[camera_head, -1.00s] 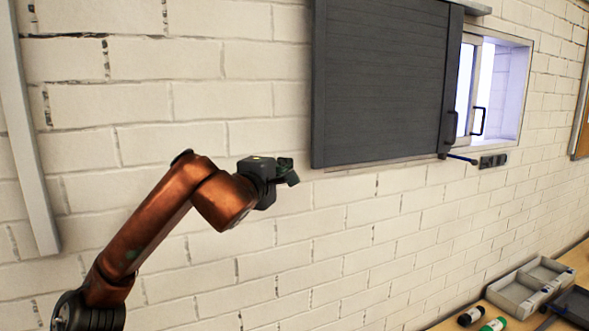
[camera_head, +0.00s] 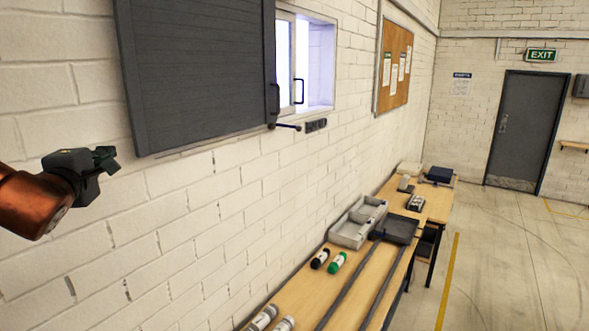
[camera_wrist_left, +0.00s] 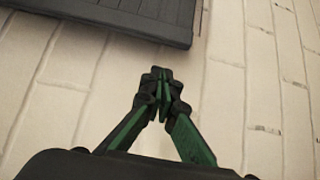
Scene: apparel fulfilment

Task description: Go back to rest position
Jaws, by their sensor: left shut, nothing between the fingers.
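My left gripper (camera_head: 106,160) is at the left edge of the head view, on the end of my copper-coloured arm, in front of the white brick wall (camera_head: 180,198). It is below and to the left of the dark shutter (camera_head: 195,70). In the left wrist view the gripper (camera_wrist_left: 161,80) has its green and black fingers together, with nothing between them. The shutter's lower edge (camera_wrist_left: 120,18) shows beyond it. My right gripper is in neither view.
A long wooden table (camera_head: 305,290) runs along the wall, with a grey compartment tray (camera_head: 345,236), a black bottle (camera_head: 320,258) and a green bottle (camera_head: 337,262) on it. A window (camera_head: 318,65) is beside the shutter. Open floor (camera_head: 500,260) lies to the right, before a grey door (camera_head: 525,130).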

